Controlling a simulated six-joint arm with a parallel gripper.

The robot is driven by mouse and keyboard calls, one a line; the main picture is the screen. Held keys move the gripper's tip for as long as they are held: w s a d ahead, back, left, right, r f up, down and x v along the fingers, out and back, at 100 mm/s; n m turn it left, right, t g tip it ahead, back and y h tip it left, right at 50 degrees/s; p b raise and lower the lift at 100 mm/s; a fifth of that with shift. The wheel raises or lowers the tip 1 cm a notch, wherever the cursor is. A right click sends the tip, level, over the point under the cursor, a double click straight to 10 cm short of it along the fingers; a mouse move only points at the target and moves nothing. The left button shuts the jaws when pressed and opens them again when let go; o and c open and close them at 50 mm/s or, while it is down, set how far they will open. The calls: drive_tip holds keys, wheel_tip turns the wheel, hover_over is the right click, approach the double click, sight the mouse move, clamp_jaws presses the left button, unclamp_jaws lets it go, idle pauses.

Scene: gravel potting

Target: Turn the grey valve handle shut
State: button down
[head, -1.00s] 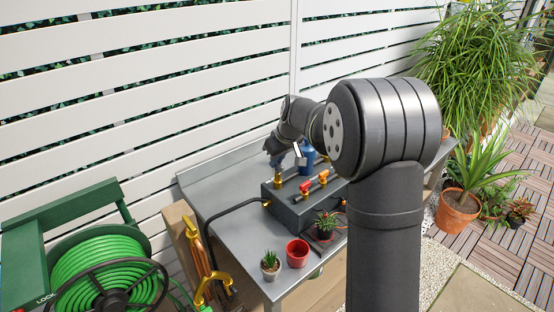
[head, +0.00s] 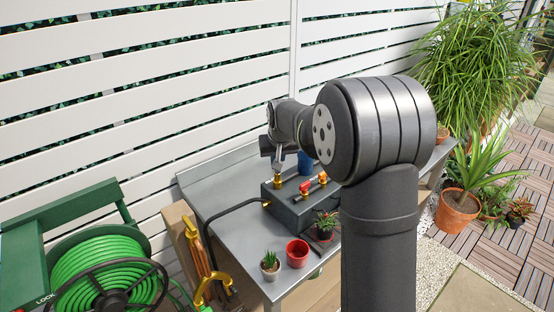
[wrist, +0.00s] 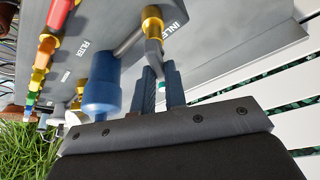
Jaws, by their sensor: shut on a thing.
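The grey valve handle (wrist: 154,50) rises from a brass valve body (wrist: 152,20) by the INLET label in the wrist view. My gripper (wrist: 160,72) is shut on the handle, with a dark blue ribbed finger on each side of it. The fingers hide part of the handle. In the head view my gripper (head: 279,162) is above the brass inlet valve (head: 278,182), at the back left of the grey manifold box (head: 286,208). The handle is too small there to read its angle.
A blue filter cylinder (wrist: 103,85) stands close beside my fingers. Red-handled brass valves (head: 306,186) sit on the box top. A black hose (head: 228,213) joins its left side. A red pot (head: 297,253) and small potted plants stand in front on the metal table (head: 205,200).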

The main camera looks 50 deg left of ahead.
drive_tip(key=m+t+h, duration=0.1)
drive_tip(key=m, duration=0.5)
drive_tip(key=shift+m+t+h, duration=0.3)
drive_tip(key=shift+t+h, duration=0.1)
drive_tip(key=m+h, duration=0.2)
drive_tip(key=m, duration=0.3)
drive_tip(key=shift+d, duration=0.15)
drive_tip(key=shift+m, duration=0.4)
drive_tip(key=c, duration=1.5)
unclamp_jaws()
drive_tip(key=shift+o, duration=0.2)
drive_tip(key=shift+r, duration=0.1)
drive_tip(key=v, duration=1.7)
drive_tip(key=shift+s, duration=0.4)
